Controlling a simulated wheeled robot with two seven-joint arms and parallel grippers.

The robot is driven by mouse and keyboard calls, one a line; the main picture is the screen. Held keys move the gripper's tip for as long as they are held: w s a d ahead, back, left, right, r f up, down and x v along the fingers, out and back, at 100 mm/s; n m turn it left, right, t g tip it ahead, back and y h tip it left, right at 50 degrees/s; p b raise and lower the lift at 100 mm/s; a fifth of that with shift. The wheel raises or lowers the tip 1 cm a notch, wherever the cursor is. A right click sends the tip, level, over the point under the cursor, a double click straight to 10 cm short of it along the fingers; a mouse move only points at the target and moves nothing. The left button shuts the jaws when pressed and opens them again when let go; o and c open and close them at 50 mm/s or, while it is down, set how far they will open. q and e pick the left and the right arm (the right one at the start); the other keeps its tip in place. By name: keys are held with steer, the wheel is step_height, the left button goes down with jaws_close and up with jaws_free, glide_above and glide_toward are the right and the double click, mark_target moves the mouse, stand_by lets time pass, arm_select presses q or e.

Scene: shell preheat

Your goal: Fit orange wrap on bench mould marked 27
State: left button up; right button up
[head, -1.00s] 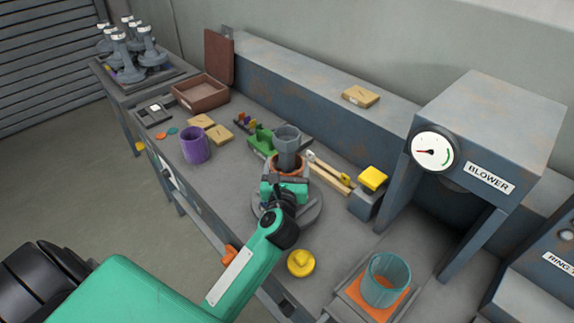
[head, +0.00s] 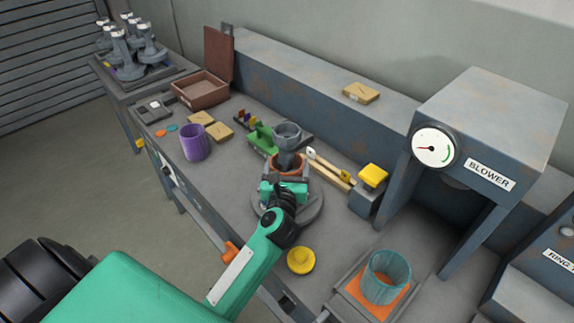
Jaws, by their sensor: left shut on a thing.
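A grey mould (head: 288,134) stands on a round grey base (head: 313,210) on the bench. An orange wrap (head: 288,160) shows as a ring around its lower part, partly hidden by my left gripper. My left gripper (head: 286,178) is shut at the near side of the wrap, low on the mould. The contact itself is hidden behind the fingers. No number can be read on the mould. My right gripper is not in view.
A purple wrap (head: 195,142) stands at left and a teal one (head: 386,278) on an orange square at right. A yellow knob (head: 300,261) is near the front edge. The blower (head: 490,130) stands at right. Several moulds (head: 125,50) stand on the far table.

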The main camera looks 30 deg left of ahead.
arm_select(q)
steer(key=o, duration=1)
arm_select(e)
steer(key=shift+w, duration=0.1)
arm_select(q)
steer(key=shift+s+d+f, duration=0.1)
steer(key=shift+s+d, duration=0.05)
steer(key=shift+s, duration=0.1)
steer(key=b+v, duration=0.1)
steer(key=v, duration=0.2)
steer(key=shift+s+f, duration=0.1)
steer(key=shift+f, duration=0.05)
steer(key=b+v, duration=0.2)
steer(key=v, duration=0.8)
steer(key=shift+r, duration=0.25)
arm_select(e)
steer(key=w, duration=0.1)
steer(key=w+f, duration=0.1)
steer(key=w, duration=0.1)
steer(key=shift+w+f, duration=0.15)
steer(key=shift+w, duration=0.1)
